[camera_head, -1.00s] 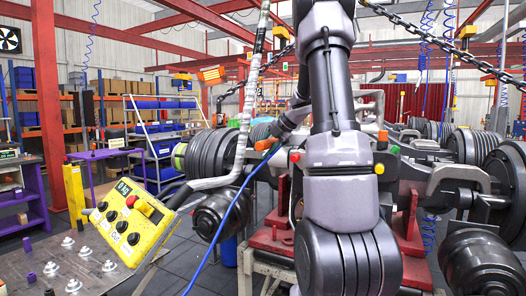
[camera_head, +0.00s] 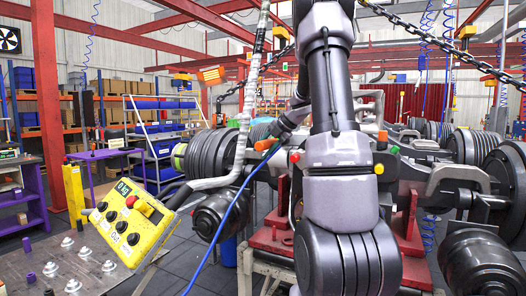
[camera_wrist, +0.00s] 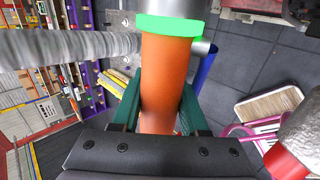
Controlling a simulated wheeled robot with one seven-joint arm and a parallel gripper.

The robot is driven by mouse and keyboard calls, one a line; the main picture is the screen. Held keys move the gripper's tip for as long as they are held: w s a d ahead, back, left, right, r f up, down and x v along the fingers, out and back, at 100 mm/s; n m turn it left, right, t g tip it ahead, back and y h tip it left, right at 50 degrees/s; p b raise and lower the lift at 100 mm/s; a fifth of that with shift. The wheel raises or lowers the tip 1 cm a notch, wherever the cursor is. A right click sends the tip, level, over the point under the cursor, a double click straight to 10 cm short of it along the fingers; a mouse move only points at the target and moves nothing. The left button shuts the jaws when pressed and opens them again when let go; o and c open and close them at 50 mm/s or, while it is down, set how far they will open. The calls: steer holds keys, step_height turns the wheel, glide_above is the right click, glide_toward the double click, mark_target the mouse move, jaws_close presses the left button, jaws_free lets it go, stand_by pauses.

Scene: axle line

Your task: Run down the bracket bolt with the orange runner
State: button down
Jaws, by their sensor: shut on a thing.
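In the wrist view, my gripper (camera_wrist: 162,90) has its dark green fingers on either side of the orange runner (camera_wrist: 165,65) and is shut on its orange body. A bright green ring (camera_wrist: 170,25) sits around the runner near the top of the picture, with a grey part beyond it. The runner's working end is not in clear view. In the head view my own arm fills the middle, and my fingers are hidden. I cannot pick out the bracket bolt in either view.
A yellow control box (camera_head: 127,222) hangs at left, beside a grey table (camera_head: 50,262) with several bolts. Wheel axles (camera_head: 465,150) stand behind and right of my arm on red supports. A ribbed grey hose (camera_wrist: 60,47) and blue bin (camera_wrist: 207,66) are near the gripper.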

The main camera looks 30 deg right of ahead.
steer(key=shift+r, duration=0.1)
steer(key=s+a, duration=0.4)
steer(key=a, duration=0.1)
steer(key=shift+a, duration=0.15)
stand_by(0.6)
